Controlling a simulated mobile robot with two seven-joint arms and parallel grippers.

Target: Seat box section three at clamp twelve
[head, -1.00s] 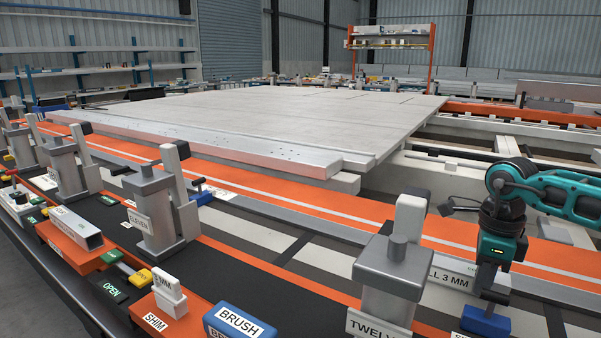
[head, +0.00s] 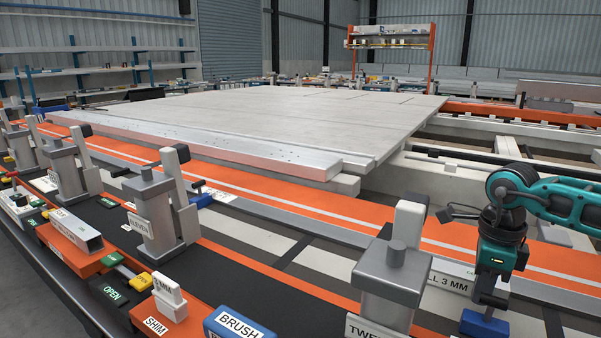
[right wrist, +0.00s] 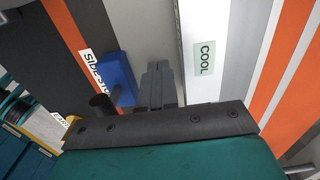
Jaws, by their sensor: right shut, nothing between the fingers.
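A long silver box section (head: 215,150) lies along the near edge of the grey panel; its number cannot be read. Its near end stops short of clamp twelve, which stands nearer to me. Clamp twelve (head: 392,275) is a grey block with a round knob, an upright light lever and a partly cut-off "TWELVE" label. My right gripper (head: 487,299) is right of clamp twelve, pointing down behind a blue block (head: 484,323). In the right wrist view its fingers (right wrist: 157,85) are together and empty, beside the blue side stop (right wrist: 118,80). My left gripper is out of view.
Clamp eleven (head: 152,212) and more clamps line the rail to the left. A short box section (head: 75,231) on an orange block, a shim holder (head: 168,305) and a blue brush (head: 240,325) stand in front. A strip with a green "COOL" label (right wrist: 204,58) runs beside the fingers.

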